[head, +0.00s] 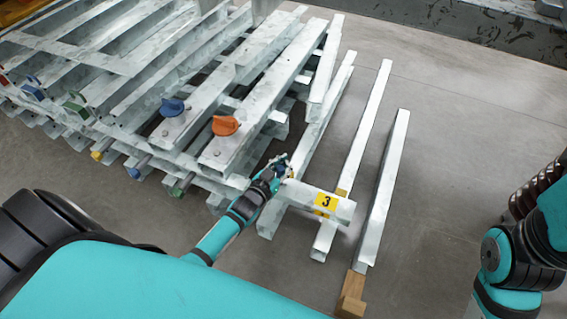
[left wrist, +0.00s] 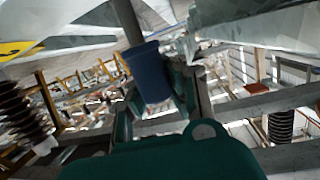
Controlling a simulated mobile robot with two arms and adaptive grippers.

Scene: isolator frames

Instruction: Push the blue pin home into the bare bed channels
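The blue pin (left wrist: 150,72) shows large in the left wrist view. It has a blue handle and a grey shank that runs up toward a galvanised channel. My left gripper (head: 277,168) is shut on the blue handle, beside the end of the channel with the yellow "3" label (head: 325,203). In the left wrist view the gripper fingers (left wrist: 160,105) lie either side of the handle. The far tip of the shank is hidden, so I cannot tell whether it is in a hole. My right gripper is out of view.
A stack of galvanised frames (head: 205,85) fills the left, with a blue knob (head: 173,107), an orange knob (head: 226,126) and several coloured pins on its ends. Loose channels (head: 385,190) lie to the right on wooden blocks (head: 351,292). Bare floor lies beyond them.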

